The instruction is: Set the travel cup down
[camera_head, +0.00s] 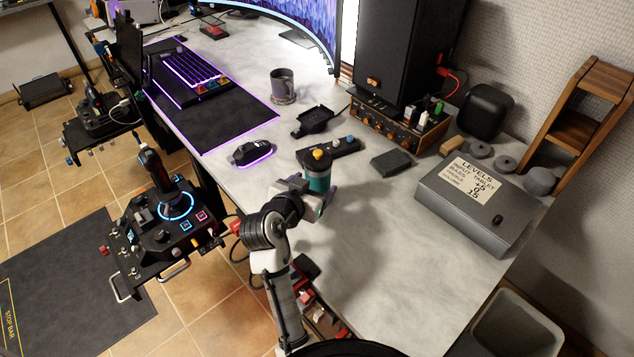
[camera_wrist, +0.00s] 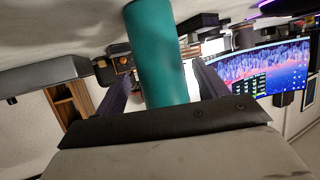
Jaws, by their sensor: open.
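In the wrist view, which is upside down, the teal cup body (camera_wrist: 157,55) is between my two fingers. The fingers are spread, with a gap showing on the right side; contact on the left is unclear. The cup's base is hidden behind my gripper in the head view and cut off in the wrist view, so its contact with the grey desk (camera_head: 375,240) cannot be seen.
A black button panel (camera_head: 343,147) is close behind the cup. A dark block (camera_head: 391,163) and a grey box with a label (camera_head: 480,215) are to the right. A mouse (camera_head: 252,152) and a grey mug (camera_head: 283,86) are farther left and back. The desk's right front is clear.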

